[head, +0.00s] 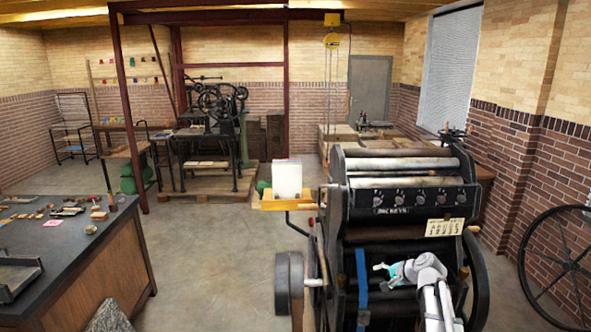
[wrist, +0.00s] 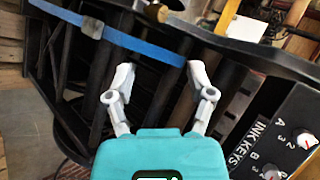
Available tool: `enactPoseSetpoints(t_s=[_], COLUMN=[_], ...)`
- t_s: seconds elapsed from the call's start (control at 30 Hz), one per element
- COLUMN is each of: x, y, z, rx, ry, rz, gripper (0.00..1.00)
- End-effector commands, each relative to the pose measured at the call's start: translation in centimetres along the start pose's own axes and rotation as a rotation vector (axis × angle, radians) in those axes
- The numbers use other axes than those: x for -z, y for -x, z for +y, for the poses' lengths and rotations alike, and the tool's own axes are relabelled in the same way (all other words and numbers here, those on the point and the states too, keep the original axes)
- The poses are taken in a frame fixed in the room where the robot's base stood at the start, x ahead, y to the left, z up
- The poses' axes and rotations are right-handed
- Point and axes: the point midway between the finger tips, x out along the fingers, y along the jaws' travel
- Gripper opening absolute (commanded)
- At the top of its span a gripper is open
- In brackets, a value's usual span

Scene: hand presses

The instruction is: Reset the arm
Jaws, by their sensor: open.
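My gripper (head: 383,267) is in front of the large black press (head: 375,222) in the head view, with my white and grey arm rising from the bottom edge. In the wrist view my gripper (wrist: 158,75) has its two white fingers spread apart with nothing between them. Dark bars of the press and a blue strap (wrist: 110,37) lie beyond the fingertips. The blue strap (head: 362,285) also hangs just left of my gripper in the head view. I cannot tell whether a finger touches the press.
A panel marked "INK KEYS" (wrist: 262,135) with knobs is close on the right in the wrist view. A yellow tray (head: 285,203) with white paper juts from the press's left side. A dark-topped workbench (head: 60,245) stands at left. Open floor (head: 205,255) lies between.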

Motion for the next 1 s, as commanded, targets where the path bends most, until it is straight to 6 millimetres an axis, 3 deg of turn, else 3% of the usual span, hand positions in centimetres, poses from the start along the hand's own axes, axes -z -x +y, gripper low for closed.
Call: enactPoseSetpoints(t_s=[0.03, 0.2, 0.4, 0.5, 0.7, 1.0], x=[-3.2, -10.9, -18.2, -20.8, -23.5, -23.8], y=[-0.9, -2.1, -1.6, -0.8, 0.8, 1.2], z=[1.6, 6.0, 11.6, 13.9, 16.5, 16.9], rx=[-0.059, -0.271, -0.516, -0.625, -0.766, -0.801], ry=[0.069, 0.306, 0.562, 0.665, 0.787, 0.813], rz=[-0.035, -0.149, -0.284, -0.341, -0.413, -0.429], gripper=[0.69, 0.69, 0.69, 0.69, 0.69, 0.69])
